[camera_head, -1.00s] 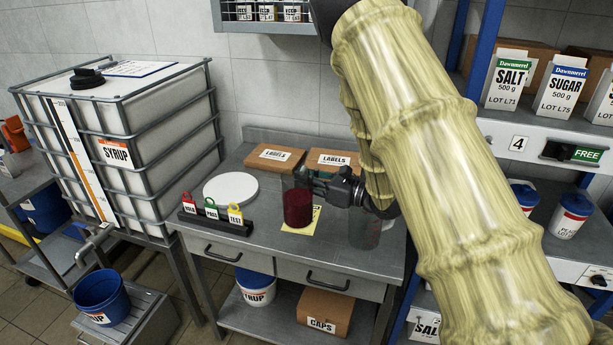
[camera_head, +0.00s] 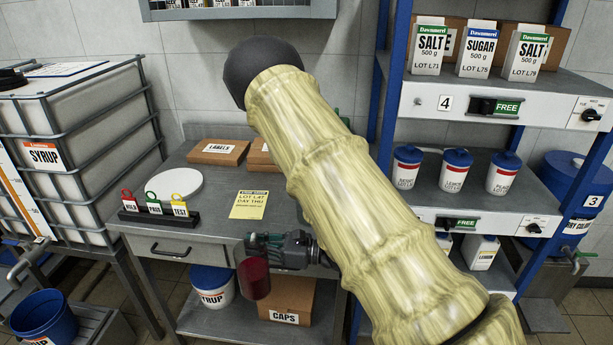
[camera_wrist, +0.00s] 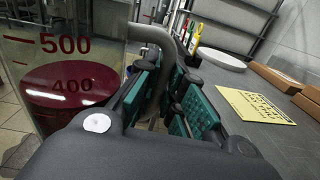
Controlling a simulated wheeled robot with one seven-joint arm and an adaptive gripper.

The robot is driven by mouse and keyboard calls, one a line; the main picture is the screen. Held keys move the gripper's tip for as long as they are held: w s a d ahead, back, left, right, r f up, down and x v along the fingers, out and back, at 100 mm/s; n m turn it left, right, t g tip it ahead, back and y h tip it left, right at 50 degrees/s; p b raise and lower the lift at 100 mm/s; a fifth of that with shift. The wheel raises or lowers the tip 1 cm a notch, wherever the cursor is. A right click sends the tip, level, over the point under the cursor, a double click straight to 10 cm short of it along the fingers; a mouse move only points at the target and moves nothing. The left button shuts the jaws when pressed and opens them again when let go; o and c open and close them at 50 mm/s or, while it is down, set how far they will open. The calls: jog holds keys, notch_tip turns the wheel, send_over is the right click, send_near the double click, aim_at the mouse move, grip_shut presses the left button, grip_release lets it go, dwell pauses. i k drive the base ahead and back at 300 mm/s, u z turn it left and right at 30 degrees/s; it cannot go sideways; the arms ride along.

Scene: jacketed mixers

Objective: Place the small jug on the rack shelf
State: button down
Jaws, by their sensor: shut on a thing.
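The small jug (camera_head: 254,280) is clear with red liquid in it. In the head view it hangs in front of the workbench's front edge. In the wrist view the jug (camera_wrist: 62,85) is at the left, with 500 and 400 marks and liquid near the 400 line. My gripper (camera_head: 262,246) is shut on the jug's grey handle, which shows between the teal finger pads in the wrist view (camera_wrist: 165,85). The rack (camera_head: 390,150) stands at the right. Its upper shelf (camera_head: 440,88) holds salt and sugar cartons; the shelf below holds lidded tubs.
The workbench (camera_head: 215,180) carries a yellow note (camera_head: 249,205), a white disc (camera_head: 174,184), a tag stand (camera_head: 158,216) and label boxes (camera_head: 219,152). A syrup tank (camera_head: 80,150) stands left. A blue bucket (camera_head: 44,318) is low left. My arm hides part of the rack.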

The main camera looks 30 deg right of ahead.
aim_at(569, 86)
jog(key=u, duration=2.05)
jog(key=i, duration=1.65)
jog(key=z, duration=4.25)
jog(key=i, duration=1)
jog(key=u, duration=0.05)
